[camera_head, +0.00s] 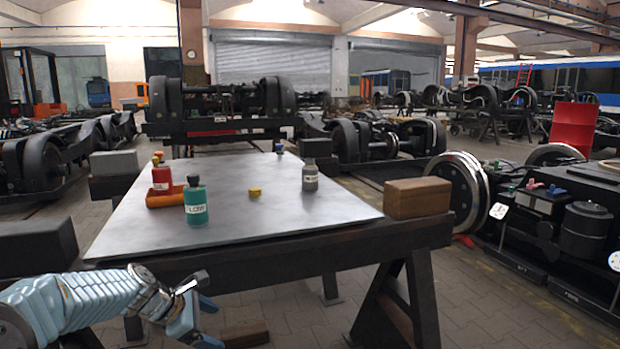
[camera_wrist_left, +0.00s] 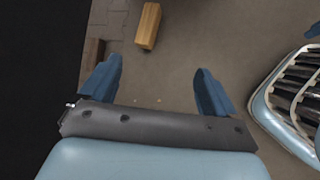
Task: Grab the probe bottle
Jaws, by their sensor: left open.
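Several labelled bottles stand on the grey metal tabletop (camera_head: 235,222) in the head view. A green bottle with a black cap (camera_head: 195,203) is nearest, its label reading like "FLOW". A red bottle (camera_head: 162,177) stands behind it to the left. A grey bottle with a dark cap (camera_head: 310,176) stands at the back right. Its small label is not legible, so I cannot tell which bottle is the probe bottle. My left gripper (camera_head: 207,310) is open and empty, below and in front of the table's near edge. Its spread fingers show in the left wrist view (camera_wrist_left: 157,68).
A brown block (camera_head: 417,198) stands at the table's right. In the left wrist view, a wooden block (camera_wrist_left: 148,26) lies on the floor below. The tabletop's front right is clear.

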